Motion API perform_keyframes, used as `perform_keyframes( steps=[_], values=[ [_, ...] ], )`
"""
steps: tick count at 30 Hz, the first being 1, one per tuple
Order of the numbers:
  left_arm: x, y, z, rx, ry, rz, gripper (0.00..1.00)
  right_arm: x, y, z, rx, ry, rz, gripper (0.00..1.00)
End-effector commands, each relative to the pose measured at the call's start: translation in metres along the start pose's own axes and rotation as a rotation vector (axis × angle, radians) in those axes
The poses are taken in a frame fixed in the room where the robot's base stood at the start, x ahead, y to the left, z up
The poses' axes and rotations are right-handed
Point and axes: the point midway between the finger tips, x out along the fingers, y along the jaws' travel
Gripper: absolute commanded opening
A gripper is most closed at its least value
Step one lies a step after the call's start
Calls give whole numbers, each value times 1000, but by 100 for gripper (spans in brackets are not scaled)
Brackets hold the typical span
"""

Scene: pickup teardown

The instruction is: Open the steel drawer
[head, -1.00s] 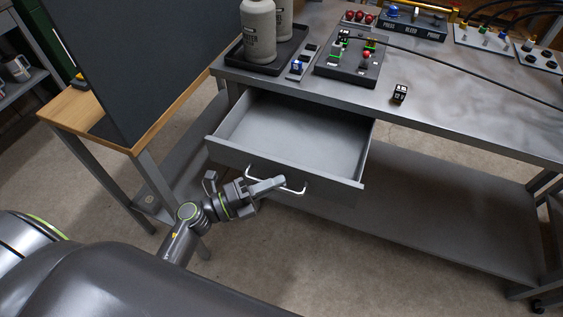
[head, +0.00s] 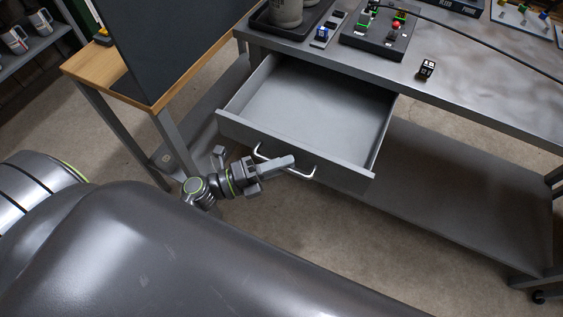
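The steel drawer (head: 240,131) is pulled out well from under the steel workbench, and its bare, empty inside shows. Its front carries a pale bar handle (head: 312,174). My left gripper (head: 284,163) is at the handle, its fingers lying across the bar's middle. The fingers look closed together on the bar; the lower side of the grip is hidden. My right gripper is not in view.
On the workbench (head: 480,107) stand a dark tray (head: 262,24) with bottles, a control box (head: 378,40) and a small black block (head: 427,69). A wood-edged side table (head: 88,68) with a dark panel stands left. A lower shelf (head: 450,200) lies right of the drawer.

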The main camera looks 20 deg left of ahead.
Motion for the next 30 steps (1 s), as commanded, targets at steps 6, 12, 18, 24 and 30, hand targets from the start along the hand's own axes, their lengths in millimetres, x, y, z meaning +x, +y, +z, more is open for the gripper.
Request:
perform_keyframes(
  steps=[6,12,18,24,30],
  values=[
    [0,0,0,0,0,0,20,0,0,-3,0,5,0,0],
    [-9,2,0,1,1,2,20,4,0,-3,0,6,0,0],
    [-43,4,-1,0,3,6,20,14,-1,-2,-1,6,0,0],
    [-84,4,-1,0,3,7,20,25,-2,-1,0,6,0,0],
    [-121,3,-1,-2,3,7,20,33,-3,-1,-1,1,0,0]
  ],
)
